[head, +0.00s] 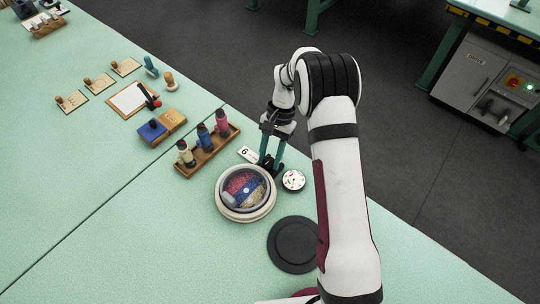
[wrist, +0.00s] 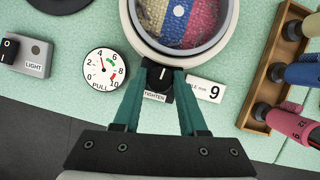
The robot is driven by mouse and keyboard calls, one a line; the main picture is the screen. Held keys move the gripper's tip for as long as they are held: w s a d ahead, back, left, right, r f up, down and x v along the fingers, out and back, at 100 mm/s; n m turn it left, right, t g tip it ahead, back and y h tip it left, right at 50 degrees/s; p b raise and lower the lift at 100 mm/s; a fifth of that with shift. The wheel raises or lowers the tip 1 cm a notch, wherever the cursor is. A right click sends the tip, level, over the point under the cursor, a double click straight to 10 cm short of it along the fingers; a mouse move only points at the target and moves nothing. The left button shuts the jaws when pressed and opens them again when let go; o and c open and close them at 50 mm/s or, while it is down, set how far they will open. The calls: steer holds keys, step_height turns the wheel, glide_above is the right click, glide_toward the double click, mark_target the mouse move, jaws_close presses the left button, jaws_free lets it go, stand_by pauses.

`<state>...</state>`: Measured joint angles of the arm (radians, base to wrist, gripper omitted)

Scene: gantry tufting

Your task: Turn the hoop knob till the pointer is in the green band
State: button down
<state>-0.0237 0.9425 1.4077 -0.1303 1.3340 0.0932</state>
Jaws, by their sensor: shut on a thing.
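The round hoop (head: 246,213) has a pale outer ring and holds red, blue and yellow fabric; its lower edge shows in the wrist view (wrist: 140,38). The black hoop knob (wrist: 160,76), with a white line on top, sits at the hoop's edge above a TIGHTEN label (wrist: 154,96). My gripper (wrist: 162,75) is shut on the knob, one teal finger on each side; in the head view its fingers (head: 271,166) reach down beside the hoop. The white PULL dial (wrist: 92,74) stands beside the knob. Red and green marks show on it, but I cannot tell whether the pointer lies in the green band.
A number card (wrist: 208,88) lies close to the right finger. A wooden rack (head: 208,152) with coloured bottles stands beside the hoop. A LIGHT switch box (wrist: 24,54) is left of the dial. A black round disc (head: 293,245) lies near my arm.

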steer(key=shift+d+m+t+y, duration=0.1)
steer(key=shift+m+t+y, duration=0.3)
steer(key=shift+m, duration=1.05)
steer(key=shift+m+t+y, duration=0.4)
steer(key=shift+m, duration=1.05)
steer(key=shift+c, duration=2.2)
jaws_free()
steer(key=shift+s, duration=0.1)
steer(key=v, duration=1.5)
steer(key=shift+r, duration=0.35)
steer(key=shift+d, duration=0.15)
